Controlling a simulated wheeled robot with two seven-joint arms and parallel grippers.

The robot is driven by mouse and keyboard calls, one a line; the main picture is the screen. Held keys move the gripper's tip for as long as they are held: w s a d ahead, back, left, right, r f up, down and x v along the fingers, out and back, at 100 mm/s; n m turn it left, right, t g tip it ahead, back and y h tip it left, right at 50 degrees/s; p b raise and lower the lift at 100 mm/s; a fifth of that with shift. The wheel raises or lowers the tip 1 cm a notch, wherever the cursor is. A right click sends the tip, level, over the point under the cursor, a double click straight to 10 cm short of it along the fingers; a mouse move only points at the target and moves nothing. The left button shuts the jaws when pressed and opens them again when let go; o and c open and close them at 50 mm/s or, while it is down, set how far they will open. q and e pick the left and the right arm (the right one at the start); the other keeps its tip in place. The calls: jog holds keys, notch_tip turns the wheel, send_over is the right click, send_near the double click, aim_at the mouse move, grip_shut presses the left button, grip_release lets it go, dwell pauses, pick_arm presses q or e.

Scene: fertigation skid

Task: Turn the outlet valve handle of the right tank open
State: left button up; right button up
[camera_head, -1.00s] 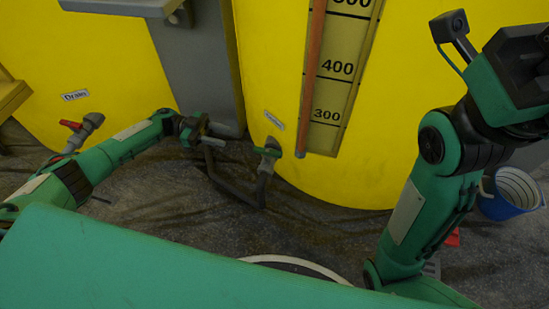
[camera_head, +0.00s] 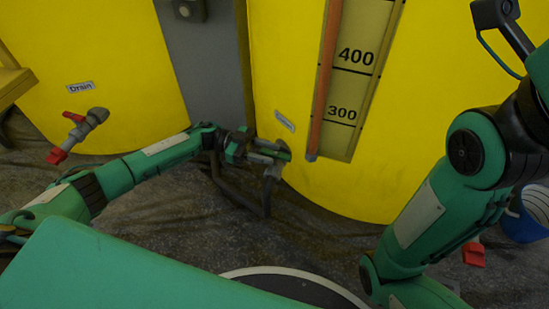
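The right yellow tank (camera_head: 375,190) fills the upper middle and right. Its outlet valve (camera_head: 271,176) sits low on the tank front, below a small white label. The valve has a green handle (camera_head: 284,154), mostly covered by my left gripper. My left gripper (camera_head: 268,151) is at the handle, with its grey fingers reaching along it from the left. Whether the fingers are closed on the handle cannot be told at this size. My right arm rises at the right edge; its gripper is outside the picture.
A grey post (camera_head: 205,70) stands between the tanks, and a dark pipe (camera_head: 238,195) runs below the outlet valve. A blue bucket (camera_head: 525,225) stands at the right behind my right arm.

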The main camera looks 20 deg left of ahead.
aim_at(276, 157)
pick_arm(q)
jog(key=shift+d+b, duration=0.35)
jog(key=shift+d, duration=0.8)
